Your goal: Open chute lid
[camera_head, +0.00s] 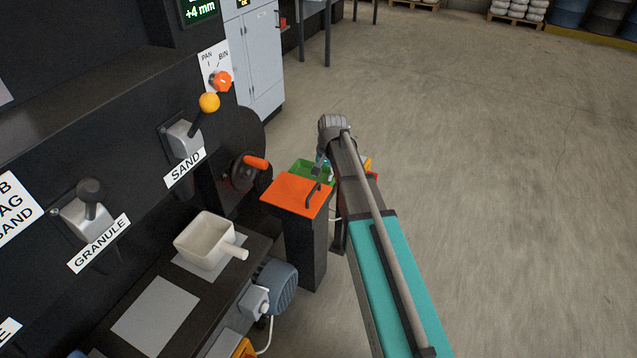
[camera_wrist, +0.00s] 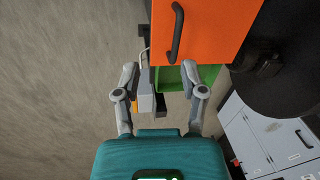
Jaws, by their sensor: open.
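The orange chute lid (camera_head: 298,195) lies flat on top of a dark post-like chute (camera_head: 305,250) in the head view. A black bar handle (camera_head: 312,193) stands on the lid. The lid (camera_wrist: 210,28) and its handle (camera_wrist: 177,32) fill the upper middle of the wrist view. A green part (camera_wrist: 172,80) shows beside the lid's edge. My gripper (camera_wrist: 163,76) is open and empty, its two fingers spread on either side below the lid's near edge. In the head view my arm partly hides the gripper near the green part.
A black machine with SAND (camera_head: 184,166) and GRANULE (camera_head: 98,243) levers stands at left. A white scoop-like pan (camera_head: 207,240) rests on its ledge. A handwheel with an orange grip (camera_head: 256,162) is close to the lid. The floor at right is clear.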

